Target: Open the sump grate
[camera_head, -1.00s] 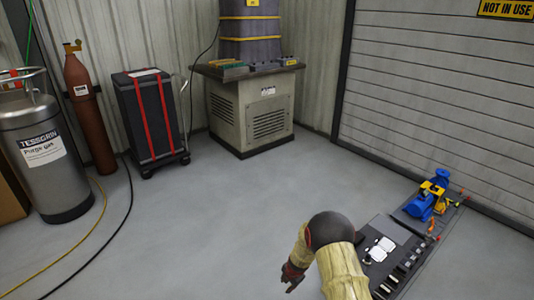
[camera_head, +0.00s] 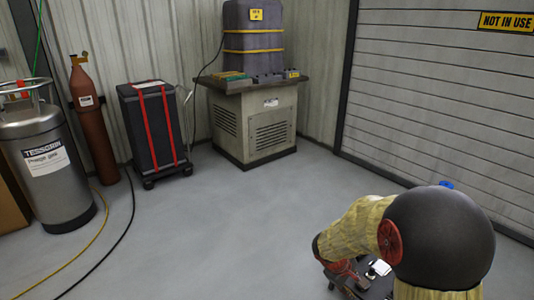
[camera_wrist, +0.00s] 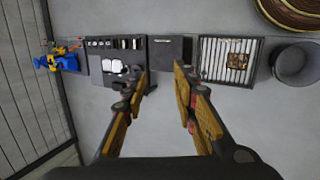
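The sump grate (camera_wrist: 237,61), pale bars in a dark square frame, lies at the upper right of the wrist view. A brown patch (camera_wrist: 238,61) shows on its bars; I cannot tell what it is. I cannot see a gap under the grate. My gripper (camera_wrist: 161,76) is open and empty, its two fingers apart, pointing toward the row of floor items. The grate lies to the right of the right finger, and no finger touches it. In the head view my gripper (camera_head: 346,276) is partly hidden by my arm, and the grate is not visible.
A dark flat panel (camera_wrist: 170,48) lies left of the grate, then a dark tray with small parts (camera_wrist: 105,43) and a blue pump (camera_wrist: 45,62). A grey round bin (camera_wrist: 296,64) and a brown coil (camera_wrist: 292,12) are at right. Floor by the cabinet (camera_head: 253,120) is clear.

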